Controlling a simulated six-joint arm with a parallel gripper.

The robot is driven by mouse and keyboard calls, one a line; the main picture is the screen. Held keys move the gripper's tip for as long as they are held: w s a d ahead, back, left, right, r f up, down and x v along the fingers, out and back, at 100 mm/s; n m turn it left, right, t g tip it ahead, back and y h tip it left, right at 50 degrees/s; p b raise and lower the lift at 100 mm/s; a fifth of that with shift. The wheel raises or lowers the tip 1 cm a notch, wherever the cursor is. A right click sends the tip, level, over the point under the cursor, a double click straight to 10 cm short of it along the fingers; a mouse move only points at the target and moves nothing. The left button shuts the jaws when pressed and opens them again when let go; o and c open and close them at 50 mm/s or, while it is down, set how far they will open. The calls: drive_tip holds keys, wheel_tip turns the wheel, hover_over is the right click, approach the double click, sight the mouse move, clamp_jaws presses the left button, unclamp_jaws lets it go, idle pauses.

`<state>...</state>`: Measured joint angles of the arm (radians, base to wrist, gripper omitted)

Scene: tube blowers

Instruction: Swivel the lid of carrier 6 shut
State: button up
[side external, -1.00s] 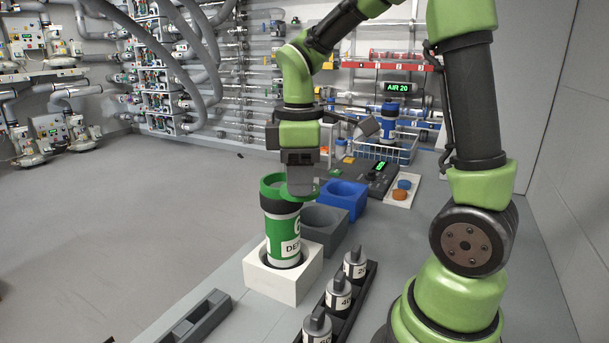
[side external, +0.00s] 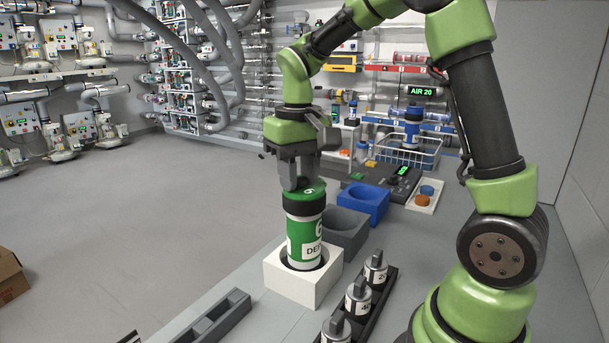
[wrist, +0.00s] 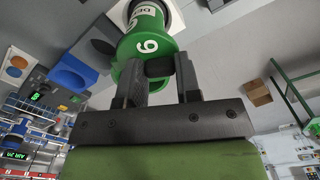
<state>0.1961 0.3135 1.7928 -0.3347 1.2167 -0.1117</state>
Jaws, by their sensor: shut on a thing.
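Carrier 6 (side external: 304,238) is a green canister with a black collar and a white label, standing upright in a white square holder (side external: 292,288). Its green lid (side external: 316,188), marked 6, lies over the top of the canister, roughly in line with it. The lid also shows in the wrist view (wrist: 130,52). My gripper (side external: 301,186) points down from above and is shut on the lid's dark knob (wrist: 158,67), which sits between the fingers in the wrist view. The fingers hide part of the lid, so I cannot tell whether its rim lines up exactly.
A grey holder (side external: 345,240) and a blue holder (side external: 375,200), both with round wells, stand behind the white one. A black rack (side external: 376,303) with grey knobbed weights lies at the front right. A wire basket (side external: 408,157) stands at the back.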

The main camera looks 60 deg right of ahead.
drive_tip(key=m, duration=0.1)
drive_tip(key=w+m, duration=0.1)
drive_tip(key=shift+d+m, duration=0.35)
drive_tip(key=shift+m, duration=0.05)
drive_tip(key=m, duration=0.2)
drive_tip(key=w+d+m, duration=0.1)
drive_tip(key=shift+d+m, duration=0.1)
drive_tip(key=shift+m, duration=0.3)
drive_tip(key=m, duration=0.1)
drive_tip(key=d+m, duration=0.1)
drive_tip(key=m, duration=0.1)
drive_tip(key=shift+w+d, duration=0.1)
drive_tip(key=shift+w, duration=0.2)
drive_tip(key=shift+d+m, duration=0.3)
drive_tip(key=shift+m, duration=0.4)
drive_tip(key=shift+d+m, duration=0.25)
drive_tip(key=shift+m, duration=0.45)
drive_tip(key=o, duration=0.9)
wheel_tip(320, 180, up, 10)
